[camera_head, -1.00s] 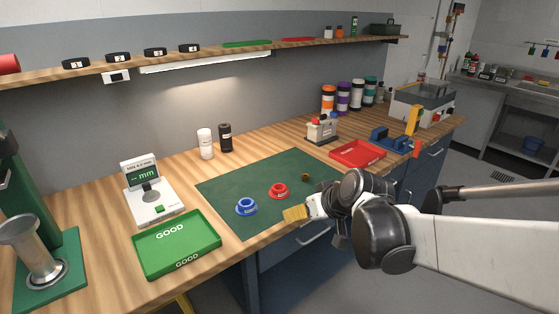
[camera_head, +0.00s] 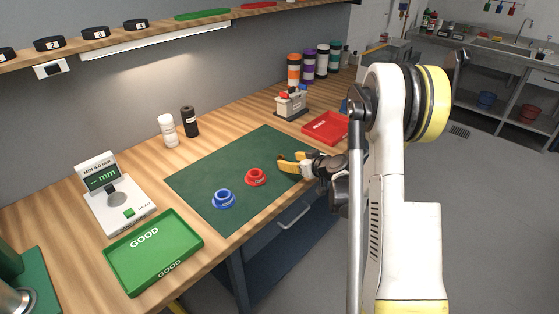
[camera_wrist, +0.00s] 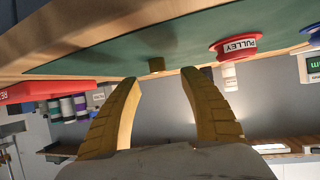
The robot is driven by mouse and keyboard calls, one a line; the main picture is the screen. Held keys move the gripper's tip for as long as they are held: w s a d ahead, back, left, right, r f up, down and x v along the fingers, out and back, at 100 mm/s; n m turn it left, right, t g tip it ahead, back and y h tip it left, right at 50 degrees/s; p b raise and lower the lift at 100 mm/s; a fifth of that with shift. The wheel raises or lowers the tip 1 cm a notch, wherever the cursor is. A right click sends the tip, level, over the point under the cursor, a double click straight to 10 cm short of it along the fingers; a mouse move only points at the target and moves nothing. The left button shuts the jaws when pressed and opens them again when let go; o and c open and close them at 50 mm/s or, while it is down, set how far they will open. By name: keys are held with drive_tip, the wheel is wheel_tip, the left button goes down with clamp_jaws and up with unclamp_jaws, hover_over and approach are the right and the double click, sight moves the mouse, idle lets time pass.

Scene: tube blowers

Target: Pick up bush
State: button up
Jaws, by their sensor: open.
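The bush, a small brown-gold cylinder (camera_wrist: 156,65), stands on the green mat (camera_head: 215,168) and shows in the wrist view just beyond the fingertips, roughly between them. In the head view I cannot make it out; my gripper seems to cover it. My gripper (camera_wrist: 161,77) has its two yellow ribbed fingers spread, with nothing between them. In the head view my gripper (camera_head: 282,163) is low over the right part of the mat, pointing left.
A red pulley (camera_head: 256,177) sits close left of my gripper, and a blue one (camera_head: 223,199) farther left. A red tray (camera_head: 325,128) lies behind right, a green GOOD tray (camera_head: 153,252) front left. The bench's front edge runs below my gripper.

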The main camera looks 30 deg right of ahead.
sight(282, 158)
drive_tip(key=b+x, duration=0.2)
drive_tip(key=x, duration=0.5)
drive_tip(key=shift+w+d, duration=0.15)
drive_tip(key=shift+w, duration=0.05)
drive_tip(key=shift+r, duration=0.15)
clamp_jaws()
